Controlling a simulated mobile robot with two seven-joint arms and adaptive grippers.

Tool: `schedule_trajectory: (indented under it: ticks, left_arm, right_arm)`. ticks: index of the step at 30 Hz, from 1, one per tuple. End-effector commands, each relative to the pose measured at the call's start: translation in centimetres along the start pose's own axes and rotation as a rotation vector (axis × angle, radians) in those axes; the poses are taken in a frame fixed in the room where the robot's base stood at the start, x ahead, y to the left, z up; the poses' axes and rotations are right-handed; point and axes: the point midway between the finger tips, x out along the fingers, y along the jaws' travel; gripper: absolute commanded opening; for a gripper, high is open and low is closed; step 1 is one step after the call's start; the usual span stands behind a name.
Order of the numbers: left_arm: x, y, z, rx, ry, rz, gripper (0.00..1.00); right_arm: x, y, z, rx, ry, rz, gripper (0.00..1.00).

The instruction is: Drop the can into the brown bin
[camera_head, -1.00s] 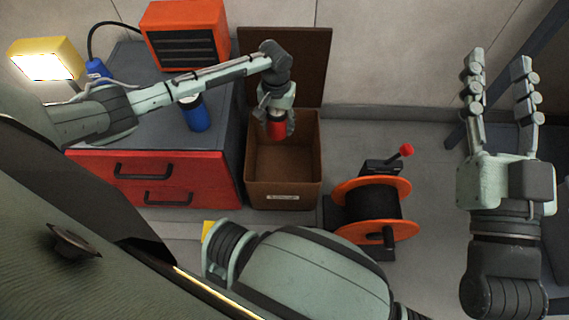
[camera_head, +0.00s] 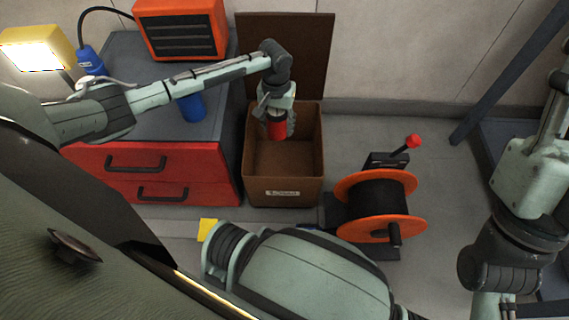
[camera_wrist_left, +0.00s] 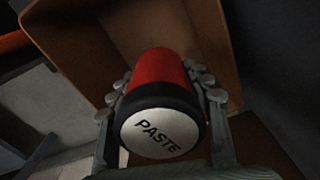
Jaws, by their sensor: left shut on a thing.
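The can (camera_head: 277,129) is red with a black band. Its white end reads "PASTE" in the left wrist view (camera_wrist_left: 158,134). My left gripper (camera_head: 277,123) is shut on the can, with fingers on both sides of it. It holds the can over the open brown bin (camera_head: 260,183), near the back of the opening. The bin's lid (camera_head: 290,55) stands raised behind, and its front bears a white label. Bare bin floor shows in front of the can. My right gripper (camera_head: 552,105) is partly cut off at the right edge, away from the bin; its opening is unclear.
A red-fronted cabinet (camera_head: 165,178) stands left of the bin, with a blue cylinder (camera_head: 194,107), an orange heater-like box (camera_head: 182,30) and a lit yellow lamp (camera_head: 35,50) around its top. An orange cable reel (camera_head: 375,205) stands right of the bin.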

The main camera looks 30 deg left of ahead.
Motion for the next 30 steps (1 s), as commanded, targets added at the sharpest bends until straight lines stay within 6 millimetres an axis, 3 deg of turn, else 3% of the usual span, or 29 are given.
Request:
schedule_trajectory:
  ticks: [7,8,13,23,30]
  left_arm:
    - [-0.1,0.0,-0.1,0.0,0.002,0.001,0.06]
    - [-0.1,0.0,-0.1,0.0,0.002,0.001,0.5]
    - [-0.1,0.0,-0.1,0.0,0.001,0.001,0.71]
    - [-0.1,0.0,0.0,0.0,0.0,0.0,0.73]
    - [-3.1,0.0,-0.1,0.002,0.003,0.002,0.73]
  right_arm:
    - [0.0,0.0,-0.1,-0.001,0.005,0.0,0.4]
    - [0.0,0.0,-0.1,-0.001,0.005,0.0,0.4]
    - [0.0,0.0,-0.1,0.0,0.004,0.0,0.4]
    - [0.0,0.0,0.0,0.0,0.003,0.0,0.4]
    - [0.0,0.0,0.0,0.0,0.003,0.0,0.4]
